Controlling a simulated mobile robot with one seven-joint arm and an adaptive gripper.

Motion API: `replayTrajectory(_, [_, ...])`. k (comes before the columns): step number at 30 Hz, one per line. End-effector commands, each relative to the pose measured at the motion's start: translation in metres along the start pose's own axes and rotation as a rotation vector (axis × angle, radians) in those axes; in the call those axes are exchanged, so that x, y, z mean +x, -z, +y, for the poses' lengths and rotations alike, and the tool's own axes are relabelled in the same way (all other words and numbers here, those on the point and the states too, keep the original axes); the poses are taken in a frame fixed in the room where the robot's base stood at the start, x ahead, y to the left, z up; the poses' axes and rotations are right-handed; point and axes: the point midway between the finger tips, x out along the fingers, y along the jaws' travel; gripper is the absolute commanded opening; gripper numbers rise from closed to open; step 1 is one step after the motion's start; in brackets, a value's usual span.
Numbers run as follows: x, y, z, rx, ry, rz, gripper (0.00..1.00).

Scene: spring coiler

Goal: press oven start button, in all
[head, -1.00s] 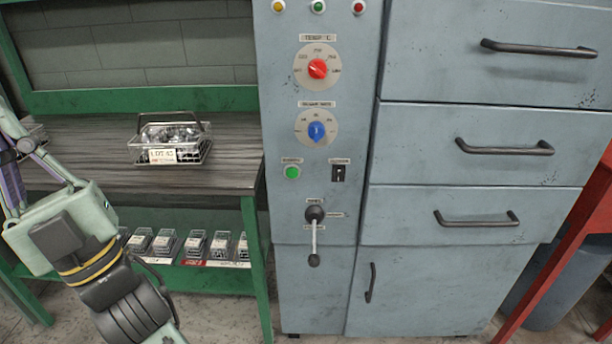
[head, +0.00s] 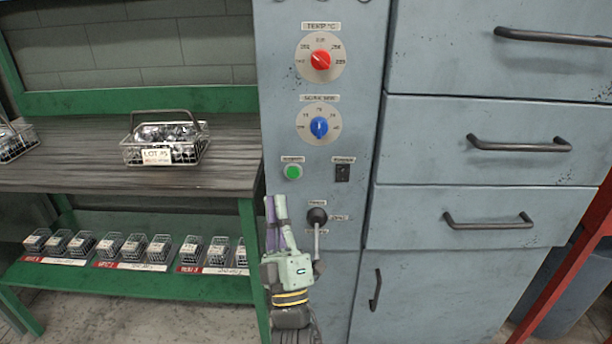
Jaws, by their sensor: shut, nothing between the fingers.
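The oven's grey control panel (head: 275,130) stands in the middle of the head view. A round green button (head: 293,172) sits on it under a small label too small to read, left of a black switch (head: 342,173). My gripper (head: 276,200) is in front of the panel, below the green button and apart from it in the picture. Its fingers are purple and pale green, point up, and are shut and empty. The gripper partly covers the lower panel and stands just left of the black-knobbed lever (head: 317,216).
A red dial (head: 320,60) and a blue dial (head: 319,126) are above the button. Grey drawers (head: 480,120) with dark handles are at right. A green bench (head: 240,178) at left holds a wire basket marked LOT (head: 158,155), with several small baskets on its lower shelf.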

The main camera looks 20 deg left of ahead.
Motion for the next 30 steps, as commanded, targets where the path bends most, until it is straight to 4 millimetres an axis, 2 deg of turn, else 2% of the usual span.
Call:
replayTrajectory(4, [-0.009,-0.01,-0.004,-0.04,0.011,-0.016,0.0])
replayTrajectory(17, [-0.007,-0.012,-0.005,-0.042,0.012,-0.016,0.0])
replayTrajectory(30, [0.031,-0.041,-0.032,-0.042,0.011,-0.015,0.0])
